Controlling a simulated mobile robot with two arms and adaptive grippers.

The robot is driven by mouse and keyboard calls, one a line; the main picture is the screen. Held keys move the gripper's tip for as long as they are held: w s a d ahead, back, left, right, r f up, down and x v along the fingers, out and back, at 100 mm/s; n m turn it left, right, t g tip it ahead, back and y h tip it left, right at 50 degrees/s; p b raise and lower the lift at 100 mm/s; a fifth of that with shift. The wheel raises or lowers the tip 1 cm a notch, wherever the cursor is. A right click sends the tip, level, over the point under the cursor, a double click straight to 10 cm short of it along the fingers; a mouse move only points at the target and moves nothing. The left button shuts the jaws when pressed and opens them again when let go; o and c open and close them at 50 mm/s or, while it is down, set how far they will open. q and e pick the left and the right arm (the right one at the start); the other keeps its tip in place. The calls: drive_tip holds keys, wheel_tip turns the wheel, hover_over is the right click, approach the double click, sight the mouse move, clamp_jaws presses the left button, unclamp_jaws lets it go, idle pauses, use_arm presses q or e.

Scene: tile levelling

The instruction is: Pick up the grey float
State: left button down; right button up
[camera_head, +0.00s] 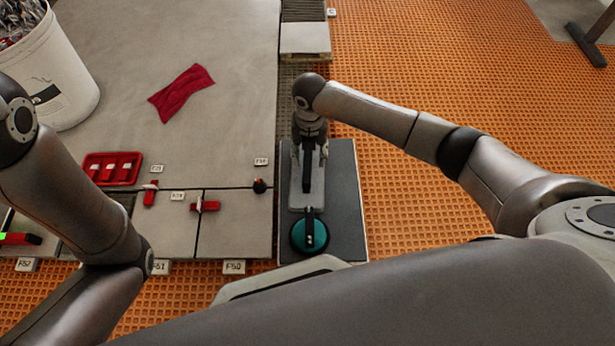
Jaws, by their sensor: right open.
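The grey float (297,200) is a light grey rectangular plate with a dark bar-like handle (308,178) along its middle. It lies on a dark grey mat (345,205) right of the tiles. My right gripper (310,155) points down over the far part of the float. Its fingers are apart, one on either side of the dark handle as seen from above. I cannot tell whether they touch it. The gripper hides the far end of the float. My left arm crosses the left side, but its gripper is out of view.
A teal suction cup (309,235) sits on the mat close to the float's near end. Left are large grey tiles (200,130) with red clips, a red tray (112,168), a red cloth (181,91) and a white bucket (55,75). Orange matting (420,215) lies clear to the right.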

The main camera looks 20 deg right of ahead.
sight(308, 164)
drive_tip(key=shift+s+a+f+b, duration=0.1)
drive_tip(key=shift+a+f+b, duration=0.05)
drive_tip(key=shift+f+b, duration=0.6)
drive_tip(key=shift+s+a+f+b, duration=0.1)
drive_tip(key=shift+f+b, duration=0.6)
drive_tip(key=shift+f, duration=0.05)
drive_tip(key=shift+s+a+f+b, duration=0.1)
drive_tip(key=shift+a+f+b, duration=0.05)
drive_tip(key=shift+f+b, duration=0.9)
drive_tip(key=shift+f, duration=0.15)
drive_tip(key=shift+r, duration=0.1)
drive_tip(key=shift+c, duration=0.4)
clamp_jaws()
